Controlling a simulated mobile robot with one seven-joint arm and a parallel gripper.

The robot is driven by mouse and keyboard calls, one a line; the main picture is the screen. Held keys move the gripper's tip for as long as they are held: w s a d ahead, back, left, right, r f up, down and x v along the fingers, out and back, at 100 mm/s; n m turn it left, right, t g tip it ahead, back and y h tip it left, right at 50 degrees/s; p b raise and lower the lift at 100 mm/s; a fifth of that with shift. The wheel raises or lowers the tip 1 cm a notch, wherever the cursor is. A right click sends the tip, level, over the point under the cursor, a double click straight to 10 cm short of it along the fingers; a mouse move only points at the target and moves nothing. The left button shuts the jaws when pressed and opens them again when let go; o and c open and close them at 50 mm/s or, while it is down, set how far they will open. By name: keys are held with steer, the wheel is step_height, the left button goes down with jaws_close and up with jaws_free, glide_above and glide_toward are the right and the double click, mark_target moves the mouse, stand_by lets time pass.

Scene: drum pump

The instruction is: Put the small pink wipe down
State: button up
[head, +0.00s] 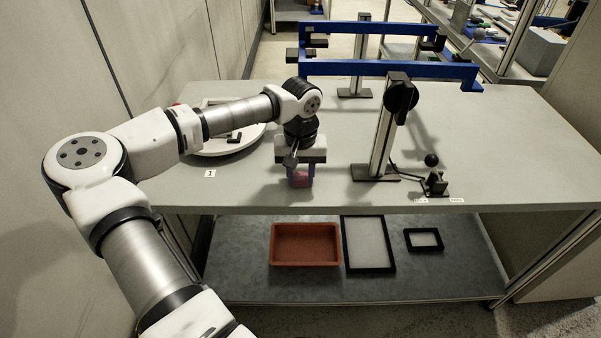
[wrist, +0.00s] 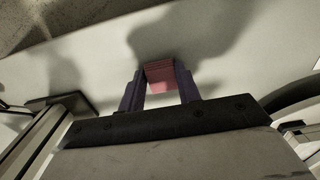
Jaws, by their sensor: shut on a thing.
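The small pink wipe (wrist: 160,74) is between the two fingers of my gripper (wrist: 160,88) in the wrist view. My gripper (head: 302,176) is shut on it and points down over the grey tabletop (head: 240,188), near the front edge. In the head view the wipe (head: 302,178) shows as a pink patch between the fingers. It is low, close to the tabletop; I cannot tell whether it touches.
A stand with a black round head (head: 402,96) and blue bars (head: 390,69) rises right of my gripper. A small black lever device (head: 434,178) stands farther right. A round white plate (head: 225,142) lies behind left. The lower shelf holds an orange tray (head: 304,226) and black frames (head: 385,243).

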mark_target(300, 178)
steer(key=o, duration=0.9)
steer(key=shift+f, duration=0.1)
steer(key=shift+o, duration=0.2)
step_height(300, 178, up, 12)
steer(key=b, duration=0.1)
steer(key=shift+r, duration=0.2)
